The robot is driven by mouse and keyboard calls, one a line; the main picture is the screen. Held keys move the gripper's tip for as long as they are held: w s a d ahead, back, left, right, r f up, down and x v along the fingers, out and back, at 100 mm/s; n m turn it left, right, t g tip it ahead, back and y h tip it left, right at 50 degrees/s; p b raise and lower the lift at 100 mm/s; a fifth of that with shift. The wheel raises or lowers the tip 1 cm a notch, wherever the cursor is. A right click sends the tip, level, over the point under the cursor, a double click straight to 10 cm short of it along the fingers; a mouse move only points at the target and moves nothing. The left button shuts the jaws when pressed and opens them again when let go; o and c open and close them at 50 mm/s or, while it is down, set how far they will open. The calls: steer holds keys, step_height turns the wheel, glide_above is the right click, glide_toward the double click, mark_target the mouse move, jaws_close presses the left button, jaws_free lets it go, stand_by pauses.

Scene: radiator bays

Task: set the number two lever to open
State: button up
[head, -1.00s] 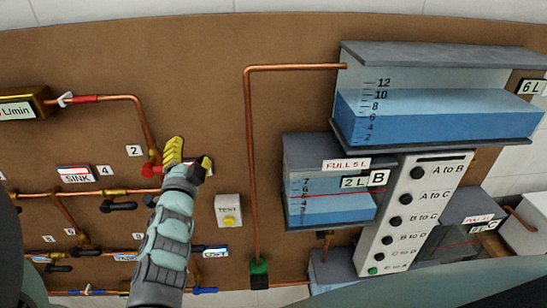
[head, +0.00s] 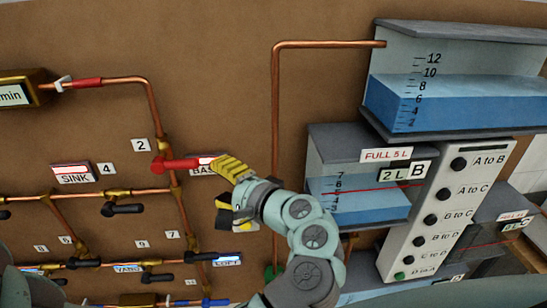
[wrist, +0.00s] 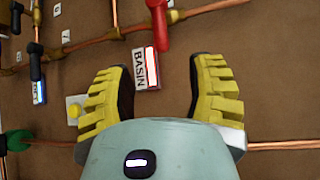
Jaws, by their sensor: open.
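The number two lever is the red lever (head: 180,164) beside the "2" label (head: 140,145) in the head view. It points right, across the near-vertical copper pipe, toward the BASIN sign (head: 203,170). In the wrist view the red lever (wrist: 158,28) shows at the top, beyond the fingers, with the BASIN sign (wrist: 145,68) below it. My gripper (head: 228,191) is open and empty, just right of the lever tip and apart from it; it covers part of the BASIN sign in the head view. In the wrist view its yellow fingers (wrist: 163,75) are spread wide.
Black levers (head: 122,209) sit on nearby pipes to the left and below. A SINK sign (head: 72,173) is at left. Tanks of blue water (head: 450,105) and a button panel (head: 445,205) stand out at right. A tall copper pipe (head: 276,120) runs behind my arm.

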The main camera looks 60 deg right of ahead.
mark_target(177, 162)
steer(key=w+p, duration=0.2)
steer(key=w, duration=0.2)
steer(key=w+f+p, duration=0.1)
steer(key=w+p, duration=0.2)
steer(key=w, duration=0.2)
steer(key=w+p, duration=0.3)
steer(key=w, duration=0.1)
steer(key=shift+w+d+f, duration=0.25)
steer(key=shift+d+f, duration=0.05)
steer(key=shift+d, duration=0.05)
steer(key=shift+w+d+f+p, duration=0.1)
steer(key=shift+w+f+p, duration=0.15)
steer(key=shift+w+p, duration=0.45)
steer(key=shift+w, duration=0.25)
steer(key=shift+c, duration=0.4)
jaws_close()
